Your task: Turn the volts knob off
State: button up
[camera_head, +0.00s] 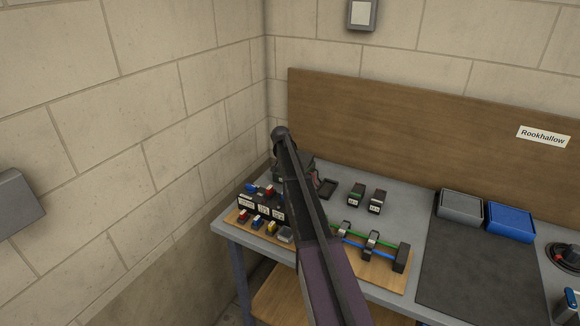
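No knob with a readable "volts" label shows. A round black part with some red (568,256) is cut off by the right edge, on the grey table; I cannot tell whether it is the volts knob or how it is set. My arm reaches up from the bottom over the table's left part. Dark parts beside my arm near its far end seem to be my gripper (307,168), mostly hidden behind the arm. Its fingers cannot be made out, nor whether it holds anything.
A wooden board (244,216) carries several small coloured parts and blue and green tubes. Two small dark blocks (357,195) stand behind it. A grey bin (460,207) and a blue bin (510,222) stand behind a dark mat (475,275), which is clear. Walls close off the left and back.

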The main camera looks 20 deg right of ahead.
jog(key=shift+s+a, duration=0.1)
jog(key=shift+a, duration=0.05)
jog(key=o, duration=1.2)
jog(key=shift+c, duration=0.2)
jog(key=shift+n, duration=0.5)
